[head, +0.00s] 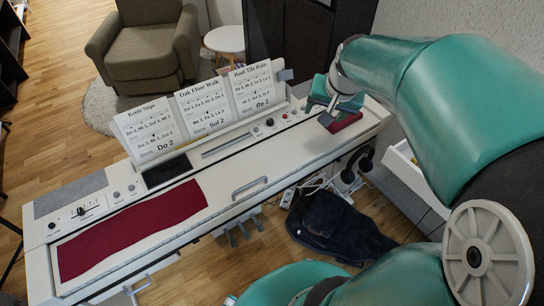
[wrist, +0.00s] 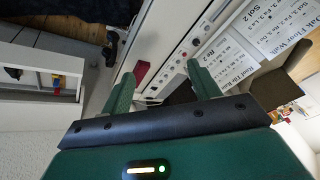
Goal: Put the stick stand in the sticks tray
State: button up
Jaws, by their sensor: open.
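My gripper (head: 326,108) is over the right end of the white digital piano. In the wrist view its two green fingers (wrist: 160,74) are spread apart with nothing between them. A small dark red, box-like thing (head: 345,122) sits on the piano top right beside the gripper, partly hidden by it. It shows as a red patch beyond the fingers in the wrist view (wrist: 141,71). I cannot tell whether it is the stick stand or the sticks tray. No sticks can be made out.
The piano (head: 215,165) carries a red cloth (head: 130,228), a dark panel (head: 167,171), a handle (head: 250,188) and three song sheets (head: 205,108). A white open drawer or shelf (head: 408,168) stands at the right. A dark bag (head: 335,228) lies on the floor. The piano's middle top is clear.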

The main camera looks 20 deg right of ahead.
jog(key=s+a+r+n, duration=0.1)
jog(key=s+a+n, duration=0.2)
jog(key=a, duration=0.6)
jog(key=s+a+r+n, duration=0.2)
jog(key=s+a+n, duration=0.2)
jog(key=s+a, duration=0.4)
jog(key=shift+a+r+t+y, duration=0.3)
jog(key=shift+a+t+y, duration=0.1)
jog(key=shift+a, duration=0.6)
jog(key=c, duration=0.5)
jog(key=shift+d, duration=0.1)
jog(key=shift+c, duration=0.2)
jog(key=shift+d, duration=0.1)
